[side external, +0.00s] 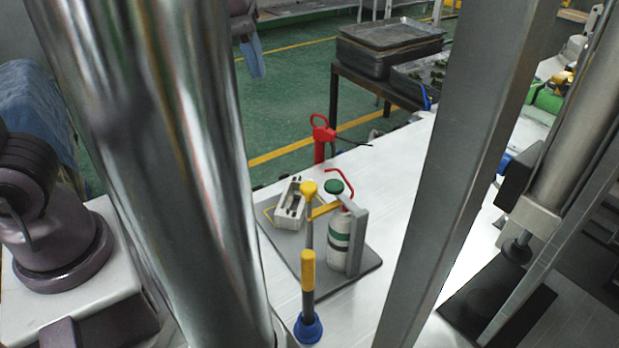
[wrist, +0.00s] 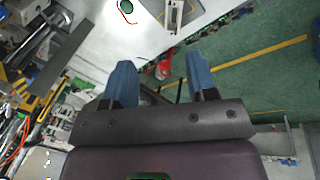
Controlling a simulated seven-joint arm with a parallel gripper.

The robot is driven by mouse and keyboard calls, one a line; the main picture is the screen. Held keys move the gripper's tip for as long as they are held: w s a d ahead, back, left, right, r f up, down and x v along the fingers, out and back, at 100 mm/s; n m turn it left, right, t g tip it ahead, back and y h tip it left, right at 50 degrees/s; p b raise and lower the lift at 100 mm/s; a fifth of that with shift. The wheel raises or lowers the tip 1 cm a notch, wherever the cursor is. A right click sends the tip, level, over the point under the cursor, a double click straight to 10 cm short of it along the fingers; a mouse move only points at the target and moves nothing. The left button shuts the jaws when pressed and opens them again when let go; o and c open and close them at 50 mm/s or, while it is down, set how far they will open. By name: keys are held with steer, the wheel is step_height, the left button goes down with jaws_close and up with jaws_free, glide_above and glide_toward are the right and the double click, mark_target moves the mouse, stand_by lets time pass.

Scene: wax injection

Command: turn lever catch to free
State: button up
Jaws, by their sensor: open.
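A grey board (side external: 368,268) on the white table carries a white cylinder with green bands (side external: 339,238), beside a grey upright bracket (side external: 357,240). A green knob (side external: 334,187), a yellow arm (side external: 324,210) and a bent red rod (side external: 340,174) show at its top. A yellow knob (side external: 308,188) stands just left. I cannot tell which part is the lever catch. The green knob (wrist: 127,6) and red rod also show at the wrist view's top edge. My gripper (wrist: 158,62) is open and empty, its blue fingers apart. It also shows (side external: 252,58) beyond the table, away from the board.
A pale metal block (side external: 289,203) sits on the board's left. A yellow-and-black handle (side external: 308,275) with a blue foot stands in front. A red tool (side external: 321,138) stands at the table's far edge. A thick metal column (side external: 165,170) and a grey post (side external: 465,170) block parts of the side view.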

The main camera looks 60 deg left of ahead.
mark_target(308, 186)
steer(key=w+d+f+n+g, duration=0.3)
steer(key=w+d+n, duration=0.35)
steer(key=n, duration=0.45)
steer(key=shift+y, duration=0.4)
steer(key=f, duration=1.2)
steer(key=shift+s+d+f, duration=0.1)
steer(key=shift+d+f, duration=0.1)
steer(key=shift+f, duration=0.2)
steer(key=shift+c, duration=0.4)
steer(key=c, duration=0.8)
steer(key=shift+c, duration=0.2)
